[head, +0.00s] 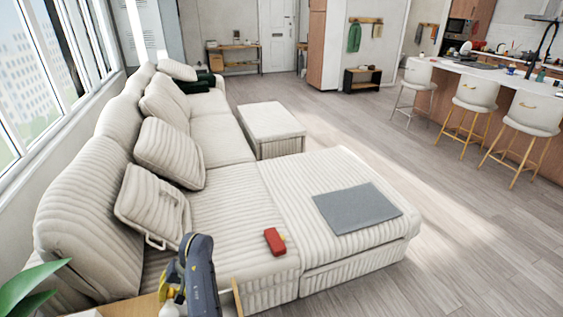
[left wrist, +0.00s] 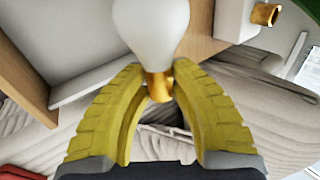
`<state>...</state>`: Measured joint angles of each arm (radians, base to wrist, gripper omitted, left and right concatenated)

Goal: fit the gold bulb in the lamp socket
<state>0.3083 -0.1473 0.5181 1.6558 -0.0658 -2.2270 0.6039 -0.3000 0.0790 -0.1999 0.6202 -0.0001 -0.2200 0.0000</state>
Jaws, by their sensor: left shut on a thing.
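The gold bulb has a round white glass (left wrist: 150,30) and a gold base (left wrist: 159,88). My left gripper (left wrist: 160,78) is shut on the gold base between its yellow fingers, with the glass pointing toward the top of the left wrist view. In the head view the left gripper (head: 172,284) is low, in front of the sofa, and a bit of the white bulb (head: 168,310) shows beneath it. A gold cylinder (left wrist: 265,14) on a white block stands apart from the bulb at the upper right of the left wrist view; I cannot tell if it is the lamp socket. My right gripper is out of view.
A wooden surface (head: 130,306) lies beneath the left gripper at the bottom edge. A ribbed cream sofa (head: 225,190) stands beyond it, bearing a red object (head: 275,241) and a grey mat (head: 357,208). A green plant (head: 30,290) is at the lower left.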

